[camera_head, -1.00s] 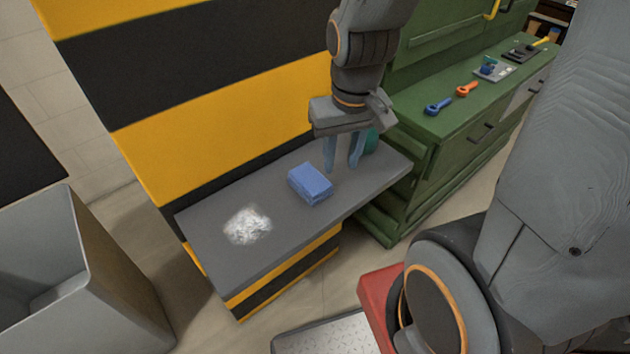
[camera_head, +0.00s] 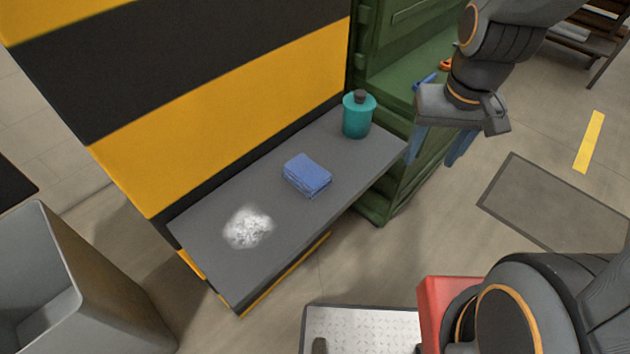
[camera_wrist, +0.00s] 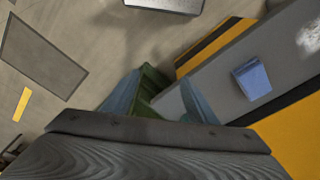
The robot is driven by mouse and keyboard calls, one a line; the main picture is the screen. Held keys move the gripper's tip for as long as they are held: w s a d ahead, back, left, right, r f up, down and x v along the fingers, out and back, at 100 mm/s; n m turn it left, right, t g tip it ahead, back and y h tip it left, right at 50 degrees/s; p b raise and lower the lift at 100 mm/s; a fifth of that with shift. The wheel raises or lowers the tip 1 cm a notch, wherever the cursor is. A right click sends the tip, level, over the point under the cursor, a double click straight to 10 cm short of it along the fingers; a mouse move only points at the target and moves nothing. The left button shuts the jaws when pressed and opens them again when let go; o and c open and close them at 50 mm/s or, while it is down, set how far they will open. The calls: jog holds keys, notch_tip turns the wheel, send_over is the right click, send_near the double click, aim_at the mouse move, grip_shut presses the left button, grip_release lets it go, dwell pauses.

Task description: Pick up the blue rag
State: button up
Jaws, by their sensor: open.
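The blue rag (camera_head: 307,175) is a folded block lying on the grey shelf (camera_head: 212,259) in the head view, near the shelf's middle. It also shows in the wrist view (camera_wrist: 252,79), right of the fingers. My gripper (camera_head: 434,160) is open and empty, pointing down, off the right end of the shelf and apart from the rag. In the wrist view my gripper (camera_wrist: 158,97) has its two bluish fingers spread, with the green cabinet below between them.
A teal bottle (camera_head: 358,117) stands on the shelf behind and right of the rag. A white powdery patch (camera_head: 247,228) lies left of it. A green cabinet (camera_head: 385,188) adjoins the shelf's right end. A grey bin (camera_head: 95,270) stands at left. Open floor lies at right.

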aim_at(307, 171)
jog(key=o, duration=1.1)
jog(key=w+a, duration=0.1)
jog(key=a, duration=0.1)
jog(key=w+a+m, duration=0.1)
jog(key=a, duration=0.2)
jog(key=a+m, duration=0.1)
jog(key=a, duration=0.2)
jog(key=shift+w+a+f, duration=0.2)
jog(key=shift+w+f, duration=0.1)
jog(key=shift+w, duration=0.1)
jog(key=a+m, duration=0.2)
jog(key=a, duration=0.3)
jog(key=a+f+m+g, duration=0.1)
jog(key=a+m, duration=0.1)
jog(key=a, duration=0.3)
jog(key=a+m, duration=0.1)
jog(key=a, duration=0.4)
jog(key=shift+s+f+m, duration=0.15)
jog(key=shift+m, duration=0.25)
jog(key=shift+a+f, duration=0.2)
jog(key=shift+s+a+f+p, duration=0.1)
jog(key=shift+f+p, duration=0.3)
jog(key=shift+f, duration=1.45)
jog(key=shift+a+f+p, duration=0.1)
jog(key=shift+f+p, duration=0.3)
jog(key=shift+f, duration=1.4)
